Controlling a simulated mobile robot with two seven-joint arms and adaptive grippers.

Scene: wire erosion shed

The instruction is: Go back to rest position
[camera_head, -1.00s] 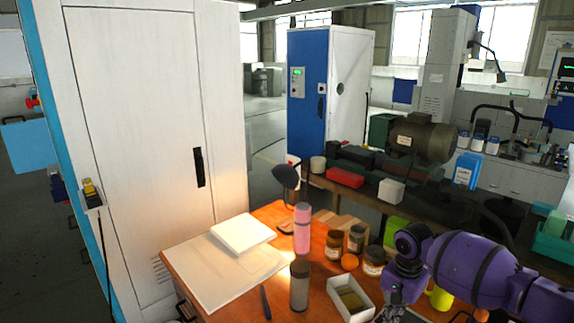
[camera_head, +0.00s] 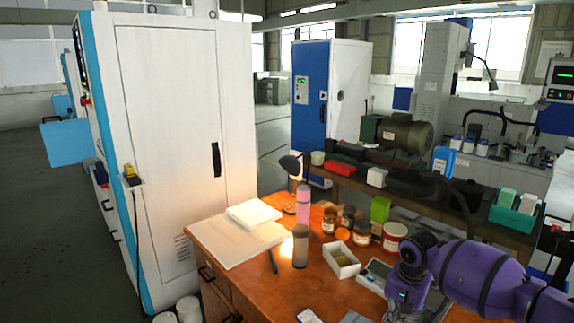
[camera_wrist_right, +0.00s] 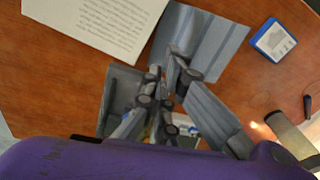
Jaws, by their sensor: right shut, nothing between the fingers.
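My right arm comes in from the lower right of the head view, over the right part of the wooden desk (camera_head: 270,300). Its gripper (camera_head: 408,308) is low in the picture, partly cut by the lower edge. In the right wrist view the gripper (camera_wrist_right: 166,92) hangs over the desk top with its fingers shut and nothing between them. A printed sheet (camera_wrist_right: 95,22) lies on the desk close by. My left gripper is in neither view.
On the desk are a white box (camera_head: 341,262), a pink bottle (camera_head: 303,205), a brown-grey bottle (camera_head: 300,248), several jars, a red-and-white tin (camera_head: 395,236) and a drawing board (camera_head: 228,243). A tall white cabinet (camera_head: 175,130) stands at the left. Open floor lies far left.

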